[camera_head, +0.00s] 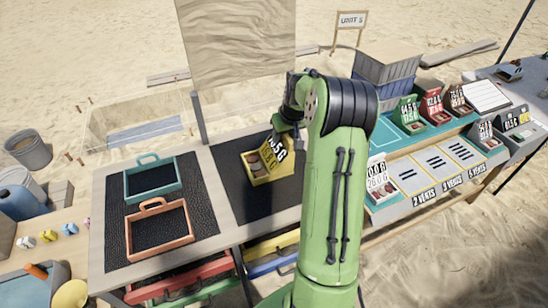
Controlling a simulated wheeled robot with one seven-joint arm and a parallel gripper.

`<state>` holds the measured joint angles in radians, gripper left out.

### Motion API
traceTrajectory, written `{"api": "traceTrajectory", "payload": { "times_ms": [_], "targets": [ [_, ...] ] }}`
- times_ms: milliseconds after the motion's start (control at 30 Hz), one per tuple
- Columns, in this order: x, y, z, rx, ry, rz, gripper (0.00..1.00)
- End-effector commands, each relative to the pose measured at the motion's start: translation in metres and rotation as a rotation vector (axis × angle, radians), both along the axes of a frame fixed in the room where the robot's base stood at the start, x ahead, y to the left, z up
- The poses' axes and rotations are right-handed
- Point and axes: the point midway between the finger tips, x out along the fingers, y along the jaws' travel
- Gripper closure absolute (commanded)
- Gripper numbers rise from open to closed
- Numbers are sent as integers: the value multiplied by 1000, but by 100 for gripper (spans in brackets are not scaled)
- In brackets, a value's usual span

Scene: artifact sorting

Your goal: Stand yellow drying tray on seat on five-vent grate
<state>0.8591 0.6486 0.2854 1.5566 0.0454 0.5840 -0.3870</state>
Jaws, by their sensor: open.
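The yellow tray (272,178) sits on the dark mat (235,190) in the middle of the work table. It holds brown pieces and has a card with figures standing at its back. My gripper (279,146) is at the right rear of the yellow tray, close to the card; I cannot tell whether it touches. My arm hides part of the gripper and the mat's right side. The five-vent grate (463,151) is the rightmost of three white slotted panels on the right-hand bench, above the "5 VENTS" label. Its top looks empty.
Two empty frames, teal (152,181) and orange (160,231), lie on the left mat. Beside the grates are a tray with a white card (378,178) and, at right, another carded tray (485,135). Red (408,108) and green carded trays stand behind.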

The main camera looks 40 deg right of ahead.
Motion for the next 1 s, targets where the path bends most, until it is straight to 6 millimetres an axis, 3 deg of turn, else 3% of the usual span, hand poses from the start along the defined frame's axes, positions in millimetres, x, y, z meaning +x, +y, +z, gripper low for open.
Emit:
{"api": "traceTrajectory", "payload": {
  "times_ms": [167,467,1000],
  "targets": [
    [0,0,1,0,0,0,56],
    [0,0,0,0,0,0,100],
    [-1,-1,-1,-1,3,-1,100]
  ]
}}
